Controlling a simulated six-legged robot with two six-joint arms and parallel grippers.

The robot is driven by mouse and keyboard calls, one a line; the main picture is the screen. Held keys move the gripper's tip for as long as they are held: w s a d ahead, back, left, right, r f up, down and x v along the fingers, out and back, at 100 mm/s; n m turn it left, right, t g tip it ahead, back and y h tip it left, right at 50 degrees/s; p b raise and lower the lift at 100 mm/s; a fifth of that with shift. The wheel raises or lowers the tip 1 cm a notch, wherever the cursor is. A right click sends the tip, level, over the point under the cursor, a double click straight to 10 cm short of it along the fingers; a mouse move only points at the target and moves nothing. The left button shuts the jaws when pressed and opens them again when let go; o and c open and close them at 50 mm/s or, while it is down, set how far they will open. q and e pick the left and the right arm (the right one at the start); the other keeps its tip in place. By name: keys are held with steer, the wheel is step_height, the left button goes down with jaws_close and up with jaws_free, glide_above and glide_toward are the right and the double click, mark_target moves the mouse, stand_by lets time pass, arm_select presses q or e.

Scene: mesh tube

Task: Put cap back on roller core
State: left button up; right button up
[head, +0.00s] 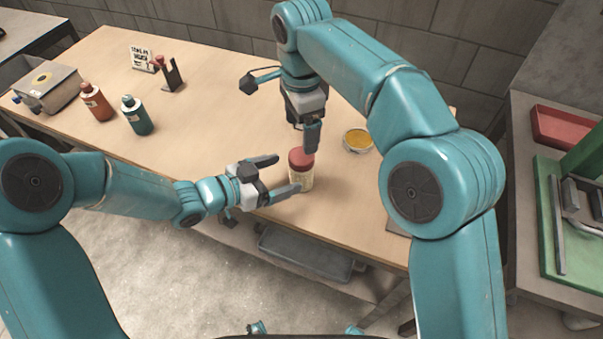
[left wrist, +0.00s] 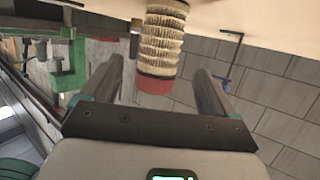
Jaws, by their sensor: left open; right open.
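The roller core (head: 302,182), a beige ribbed tube, stands upright on the table. A red cap (head: 300,158) sits at its upper end. In the left wrist view, which is upside down, the ribbed core (left wrist: 162,40) and red cap (left wrist: 154,84) appear between the finger lines. My left gripper (head: 288,173) is open, reaching from the left with its fingers pointing toward the core; I cannot tell if they touch it. My right gripper (head: 312,148) is open, pointing down from above, close by the cap; its fingers overlap in the head view, and contact is unclear.
A round tin with yellow contents (head: 358,139) stands right of the core. A red bottle (head: 96,102), a teal bottle (head: 137,115), a small stand (head: 172,76) and a sign (head: 142,58) are farther left. The table (head: 215,125) is clear between them and the core.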

mark_target(291, 172)
arm_select(q)
steer(key=x, duration=0.6)
steer(key=shift+d, duration=0.1)
arm_select(e)
steer(key=shift+s+a+r, duration=0.1)
steer(key=shift+s, duration=0.05)
arm_select(q)
steer(key=shift+d, duration=0.1)
